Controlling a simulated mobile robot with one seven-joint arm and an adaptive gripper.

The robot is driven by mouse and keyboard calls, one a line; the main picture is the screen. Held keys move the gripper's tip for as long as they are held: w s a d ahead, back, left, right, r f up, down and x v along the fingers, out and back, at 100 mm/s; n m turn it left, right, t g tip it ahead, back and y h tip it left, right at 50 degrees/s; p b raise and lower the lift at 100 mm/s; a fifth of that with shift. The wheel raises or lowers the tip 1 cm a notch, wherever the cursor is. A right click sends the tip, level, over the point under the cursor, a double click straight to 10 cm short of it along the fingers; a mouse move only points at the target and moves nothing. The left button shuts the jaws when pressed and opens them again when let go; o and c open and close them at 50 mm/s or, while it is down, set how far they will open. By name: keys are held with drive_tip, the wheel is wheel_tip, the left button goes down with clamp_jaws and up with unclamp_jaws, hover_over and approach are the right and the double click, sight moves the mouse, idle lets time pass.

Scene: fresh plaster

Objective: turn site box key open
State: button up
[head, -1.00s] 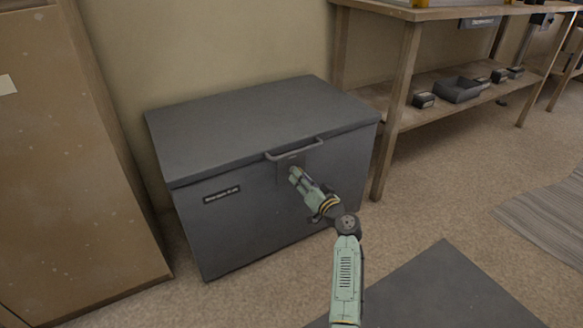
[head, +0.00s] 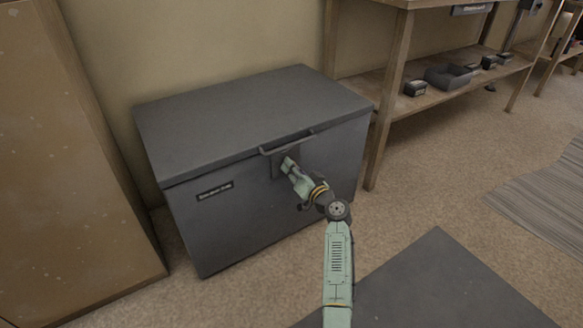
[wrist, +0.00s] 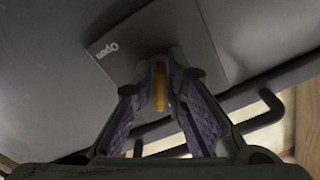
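The site box (head: 225,225) is a dark grey chest with a flat lid (head: 250,110), which is down. A lock plate (head: 279,164) sits on its front below the bar handle (head: 287,142). In the wrist view the plate (wrist: 207,48) bears the word "Open" and appears tilted. A brass-coloured key (wrist: 160,88) stands between my two fingertips, which close on it from both sides. My gripper (head: 287,166) is at the plate, and it also shows in the wrist view (wrist: 161,75). The keyhole is hidden behind the fingers.
A wooden cabinet (head: 75,190) stands close on the left. A wooden shelf bench (head: 395,95) with dark bins stands at the right. A dark mat (head: 430,290) and a striped mat (head: 545,200) lie on the floor. The floor before the box is otherwise clear.

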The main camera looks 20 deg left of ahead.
clamp_jaws()
drive_tip(key=shift+m, duration=0.4)
drive_tip(key=m, duration=0.2)
drive_tip(key=shift+m, duration=0.4)
drive_tip(key=m+p, duration=0.1)
drive_tip(key=m, duration=0.5)
drive_tip(key=shift+r+m, duration=0.1)
drive_tip(key=shift+m, duration=0.2)
drive_tip(key=m+p, duration=0.1)
drive_tip(key=m, duration=0.2)
drive_tip(key=shift+w, duration=0.1)
drive_tip(key=shift+m+p, duration=1.15)
drive_tip(key=shift+m, duration=1.05)
